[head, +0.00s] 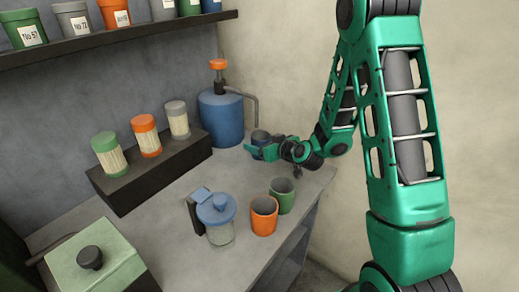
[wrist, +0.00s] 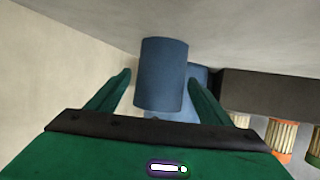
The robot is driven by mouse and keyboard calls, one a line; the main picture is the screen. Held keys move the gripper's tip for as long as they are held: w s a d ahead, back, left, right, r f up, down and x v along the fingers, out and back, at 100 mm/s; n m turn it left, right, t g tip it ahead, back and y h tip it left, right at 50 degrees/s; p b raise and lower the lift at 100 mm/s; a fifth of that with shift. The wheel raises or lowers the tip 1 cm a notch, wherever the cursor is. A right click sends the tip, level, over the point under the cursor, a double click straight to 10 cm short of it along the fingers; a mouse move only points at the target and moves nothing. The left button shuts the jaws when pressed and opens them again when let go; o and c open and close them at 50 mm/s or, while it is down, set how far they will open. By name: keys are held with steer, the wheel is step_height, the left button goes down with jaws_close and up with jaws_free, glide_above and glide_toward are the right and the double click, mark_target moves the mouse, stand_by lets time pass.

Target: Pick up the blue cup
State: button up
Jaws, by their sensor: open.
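The blue cup (head: 260,136) stands at the back of the counter, in front of the blue pump dispenser (head: 221,117), partly hidden by my gripper (head: 258,151) in the head view. In the wrist view, which looks inverted, the blue cup (wrist: 161,72) appears between the two green fingers of my gripper (wrist: 159,79). The fingers are open, one on each side, with a visible gap to the cup. I cannot tell from this view how far the fingertips reach along its depth.
An orange cup (head: 264,216), a green cup (head: 282,195) and a blue-lidded jug (head: 217,217) stand nearer on the counter. A dark block (head: 152,177) with lidded jars is at left. A wall rises behind my arm.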

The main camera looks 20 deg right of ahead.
steer(key=x, duration=0.5)
steer(key=shift+f, duration=0.2)
steer(key=shift+s, duration=0.1)
steer(key=c, duration=1.3)
steer(key=shift+r, duration=0.2)
